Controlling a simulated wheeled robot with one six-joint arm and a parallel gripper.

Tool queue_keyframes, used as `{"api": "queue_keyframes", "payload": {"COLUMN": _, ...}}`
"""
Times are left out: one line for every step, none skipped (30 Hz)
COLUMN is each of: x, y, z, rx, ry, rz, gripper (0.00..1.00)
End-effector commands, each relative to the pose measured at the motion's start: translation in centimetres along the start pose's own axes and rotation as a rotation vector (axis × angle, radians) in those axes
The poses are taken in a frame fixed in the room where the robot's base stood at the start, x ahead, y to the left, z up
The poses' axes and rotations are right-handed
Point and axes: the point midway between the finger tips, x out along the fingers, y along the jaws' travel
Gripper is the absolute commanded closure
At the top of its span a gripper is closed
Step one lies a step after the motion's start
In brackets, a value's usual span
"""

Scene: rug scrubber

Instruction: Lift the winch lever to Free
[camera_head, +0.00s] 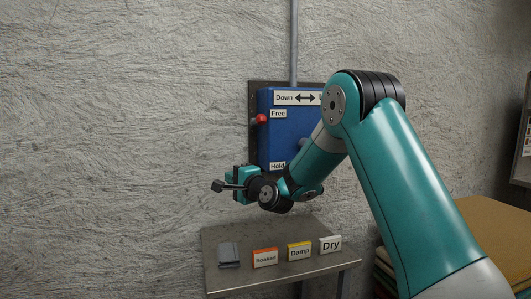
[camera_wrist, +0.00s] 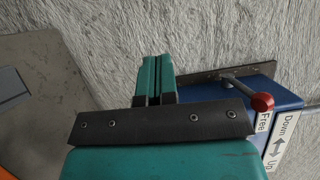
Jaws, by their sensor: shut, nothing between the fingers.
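The winch box (camera_head: 280,145) is blue and mounted on the wall. Its lever's red knob (camera_head: 261,118) sticks out on the left side, level with the upper "Free" label (camera_head: 278,114). The "Hold" label (camera_head: 277,166) is lower on the box. In the wrist view the red knob (camera_wrist: 262,102) and its grey rod show right of the fingers, beside the "Free" label (camera_wrist: 263,122). My gripper (camera_head: 217,186) is below and left of the knob, apart from it. In the wrist view its fingers (camera_wrist: 156,78) are shut and empty. My arm hides the box's lower right.
A metal table (camera_head: 224,280) stands below, with a grey block (camera_head: 229,254) and cards "Soaked" (camera_head: 265,258), "Damp" (camera_head: 299,251) and "Dry" (camera_head: 330,244). A conduit (camera_head: 294,45) runs up the wall. The wall left of the box is clear.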

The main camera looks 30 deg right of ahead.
Motion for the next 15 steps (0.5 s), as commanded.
{"api": "queue_keyframes", "payload": {"x": -1.2, "y": 0.8, "z": -1.5, "rx": 0.18, "ry": 0.005, "rz": -0.073, "gripper": 1.0}}
{"api": "queue_keyframes", "payload": {"x": -1.9, "y": 0.4, "z": -2.2, "rx": 0.298, "ry": 0.001, "rz": -0.122, "gripper": 1.0}}
{"api": "queue_keyframes", "payload": {"x": -2.9, "y": -0.2, "z": -3.2, "rx": 0.449, "ry": -0.006, "rz": -0.184, "gripper": 1.0}}
{"api": "queue_keyframes", "payload": {"x": -3.6, "y": -0.6, "z": -4.0, "rx": 0.556, "ry": -0.01, "rz": -0.231, "gripper": 1.0}}
{"api": "queue_keyframes", "payload": {"x": -4.4, "y": -1.1, "z": -4.8, "rx": 0.657, "ry": -0.016, "rz": -0.277, "gripper": 1.0}}
{"api": "queue_keyframes", "payload": {"x": -5.4, "y": -1.6, "z": -5.9, "rx": 0.781, "ry": -0.024, "rz": -0.333, "gripper": 1.0}}
{"api": "queue_keyframes", "payload": {"x": -6.2, "y": -2.0, "z": -6.7, "rx": 0.864, "ry": -0.03, "rz": -0.371, "gripper": 1.0}}
{"api": "queue_keyframes", "payload": {"x": -6.8, "y": -2.4, "z": -7.4, "rx": 0.939, "ry": -0.037, "rz": -0.407, "gripper": 1.0}}
{"api": "queue_keyframes", "payload": {"x": -7.6, "y": -2.8, "z": -8.3, "rx": 1.025, "ry": -0.046, "rz": -0.449, "gripper": 1.0}}
{"api": "queue_keyframes", "payload": {"x": -8.2, "y": -3.0, "z": -8.8, "rx": 1.079, "ry": -0.052, "rz": -0.476, "gripper": 1.0}}
{"api": "queue_keyframes", "payload": {"x": -8.6, "y": -3.3, "z": -9.3, "rx": 1.123, "ry": -0.057, "rz": -0.498, "gripper": 1.0}}
{"api": "queue_keyframes", "payload": {"x": -9.1, "y": -3.5, "z": -9.7, "rx": 1.171, "ry": -0.064, "rz": -0.521, "gripper": 1.0}}
{"api": "queue_keyframes", "payload": {"x": -9.3, "y": -3.7, "z": -10.0, "rx": 1.198, "ry": -0.068, "rz": -0.534, "gripper": 1.0}}
{"api": "queue_keyframes", "payload": {"x": -9.5, "y": -3.9, "z": -10.2, "rx": 1.217, "ry": -0.071, "rz": -0.543, "gripper": 1.0}}
{"api": "queue_keyframes", "payload": {"x": -9.6, "y": -4.1, "z": -10.3, "rx": 1.233, "ry": -0.074, "rz": -0.551, "gripper": 1.0}}
